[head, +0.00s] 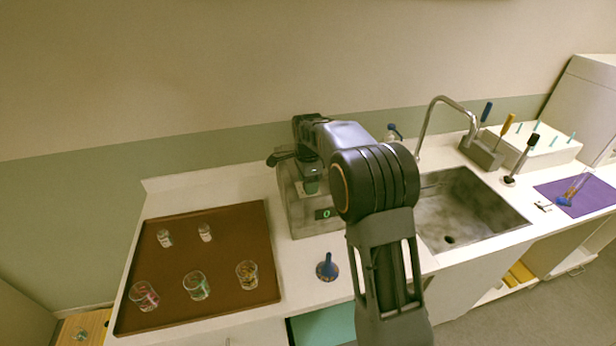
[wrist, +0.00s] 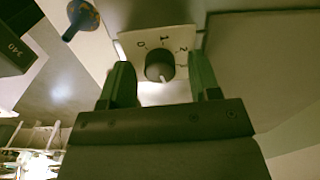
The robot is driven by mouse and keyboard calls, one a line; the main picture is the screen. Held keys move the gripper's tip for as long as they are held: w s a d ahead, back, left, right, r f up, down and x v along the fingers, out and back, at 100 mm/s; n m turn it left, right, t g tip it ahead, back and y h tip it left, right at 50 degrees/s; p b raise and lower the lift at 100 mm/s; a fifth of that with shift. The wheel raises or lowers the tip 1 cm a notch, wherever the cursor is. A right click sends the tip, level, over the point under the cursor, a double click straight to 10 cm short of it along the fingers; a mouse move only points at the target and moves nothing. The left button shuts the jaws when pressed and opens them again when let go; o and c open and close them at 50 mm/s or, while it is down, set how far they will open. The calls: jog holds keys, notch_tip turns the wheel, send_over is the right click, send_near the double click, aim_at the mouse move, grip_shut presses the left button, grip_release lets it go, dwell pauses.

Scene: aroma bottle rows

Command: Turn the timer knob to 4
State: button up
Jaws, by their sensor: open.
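A white pointer mark on the knob points toward the bottom of that picture. My gripper (wrist: 162,80) is open, with one green finger on each side of the knob and gaps between. In the head view my gripper (head: 312,184) is by a grey box (head: 298,215) with a small display (head: 325,213) showing a green 0. The knob cannot be made out in the head view.
A blue funnel-like item (head: 327,268) stands on the counter in front of the box. A brown tray (head: 215,255) with several small glasses lies to the left. A sink (head: 470,215) with a tall faucet (head: 430,115) is to the right, with tools beyond it.

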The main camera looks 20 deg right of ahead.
notch_tip(320, 180, up, 14)
jog(key=shift+b, duration=0.4)
jog(key=shift+f, duration=0.1)
dwell(0.3)
jog(key=s+f+n, duration=0.3)
jog(key=f+n, duration=0.3)
jog(key=n, duration=0.3)
jog(key=s+f+n+t, duration=0.1)
jog(key=s+n+t, duration=0.3)
jog(key=s, duration=2)
jog(key=shift+n+t, duration=0.4)
jog(key=shift+n, duration=1.7)
jog(key=shift+f, duration=0.15)
jog(key=shift+c, duration=0.5)
